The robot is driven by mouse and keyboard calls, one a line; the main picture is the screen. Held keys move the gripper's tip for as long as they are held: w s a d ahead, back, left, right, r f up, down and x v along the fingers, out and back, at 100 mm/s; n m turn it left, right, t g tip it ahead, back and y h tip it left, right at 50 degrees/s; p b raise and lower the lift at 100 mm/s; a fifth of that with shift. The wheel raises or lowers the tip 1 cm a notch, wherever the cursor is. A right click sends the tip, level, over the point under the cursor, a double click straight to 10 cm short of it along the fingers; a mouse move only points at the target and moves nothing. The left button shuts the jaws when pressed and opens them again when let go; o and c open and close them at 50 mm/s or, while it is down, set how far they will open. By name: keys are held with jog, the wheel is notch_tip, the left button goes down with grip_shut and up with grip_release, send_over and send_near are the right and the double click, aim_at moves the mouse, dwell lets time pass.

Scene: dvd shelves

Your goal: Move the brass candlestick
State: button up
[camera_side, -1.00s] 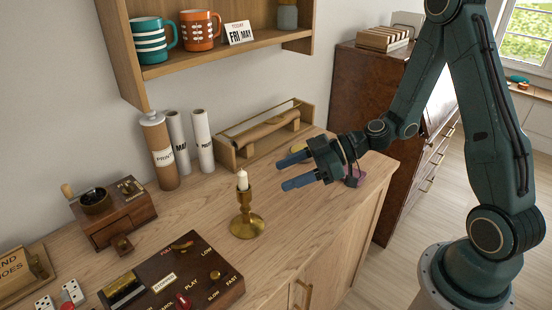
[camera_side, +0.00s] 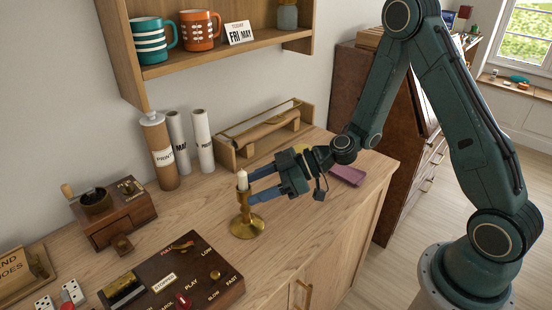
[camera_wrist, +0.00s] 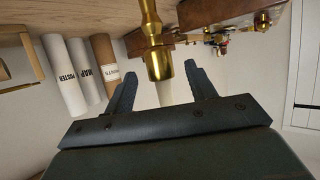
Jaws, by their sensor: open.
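The brass candlestick (camera_side: 246,219) stands upright on the wooden cabinet top, with a white candle (camera_side: 242,180) in its socket. My gripper (camera_side: 252,186) is open, its blue fingers level with the candle and upper stem and pointing left. In the wrist view the candlestick (camera_wrist: 158,62) appears upside down between the two fingertips (camera_wrist: 160,78), with a gap on each side. I see no clear contact between the fingers and the candlestick. The candlestick's round base is hidden in the wrist view.
A dark control box (camera_side: 172,281) lies front left of the candlestick and a wooden grinder (camera_side: 112,211) stands left. Paper rolls (camera_side: 203,139) and a wooden rack (camera_side: 260,136) stand behind. A pink object (camera_side: 348,175) lies at right. The shelf (camera_side: 215,58) hangs above the back.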

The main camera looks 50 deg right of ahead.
jog(key=shift+x, duration=2.95)
grip_shut()
jog(key=shift+d, duration=0.2)
jog(key=d, duration=1.6)
jog(key=shift+c, duration=0.2)
grip_release()
